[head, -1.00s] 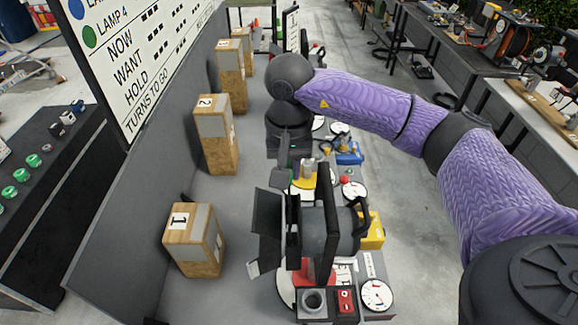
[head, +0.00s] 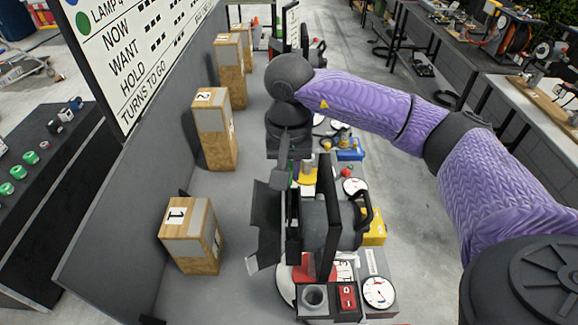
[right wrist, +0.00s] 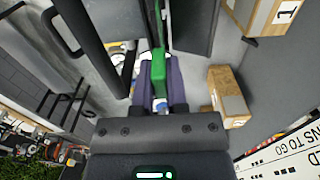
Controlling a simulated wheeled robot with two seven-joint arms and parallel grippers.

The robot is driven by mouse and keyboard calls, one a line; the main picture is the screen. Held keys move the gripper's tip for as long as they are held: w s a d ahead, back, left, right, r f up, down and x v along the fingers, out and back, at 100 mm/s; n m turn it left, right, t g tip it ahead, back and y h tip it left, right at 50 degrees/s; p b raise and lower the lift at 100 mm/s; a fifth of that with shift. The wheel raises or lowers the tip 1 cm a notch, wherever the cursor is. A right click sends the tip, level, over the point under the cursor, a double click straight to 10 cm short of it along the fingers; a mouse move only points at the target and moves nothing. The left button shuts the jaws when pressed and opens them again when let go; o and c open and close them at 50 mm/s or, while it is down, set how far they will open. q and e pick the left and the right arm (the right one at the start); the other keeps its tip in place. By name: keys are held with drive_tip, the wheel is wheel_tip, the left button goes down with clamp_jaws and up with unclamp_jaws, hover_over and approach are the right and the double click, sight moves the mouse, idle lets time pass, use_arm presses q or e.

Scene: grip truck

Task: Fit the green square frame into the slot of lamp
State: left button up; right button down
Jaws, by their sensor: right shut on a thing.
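The lamp (head: 318,222) is a dark grey cylinder with a tall black front plate and open black flaps, on the bench in the lower middle of the head view. My right gripper (head: 284,178) is at the lamp's far side, beside the flaps. In the right wrist view the right gripper (right wrist: 159,85) is shut on the green square frame (right wrist: 159,65). Only a green tab and a thin edge of the frame show, running up between the lamp's dark plates. The rest is hidden, so I cannot tell how deep it sits in the slot. My left gripper is not in view.
Wooden blocks numbered 1 (head: 190,236) and 2 (head: 214,128) stand left of the lamp along a grey wall. A red switch box (head: 346,298) and a white dial (head: 379,291) lie just in front. More lamps and gauges line the bench behind. The grey strip between blocks and lamp is clear.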

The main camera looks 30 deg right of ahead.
drive_tip(key=shift+f+b, duration=4.45)
drive_tip(key=shift+f, duration=0.25)
drive_tip(key=c, duration=0.8)
unclamp_jaws()
drive_tip(key=shift+o, duration=1.1)
drive_tip(key=shift+d, duration=0.2)
drive_tip(key=shift+a, duration=0.1)
drive_tip(key=shift+r, duration=0.1)
drive_tip(key=shift+r, duration=0.35)
wheel_tip(320, 180, up, 9)
drive_tip(key=shift+r, duration=0.1)
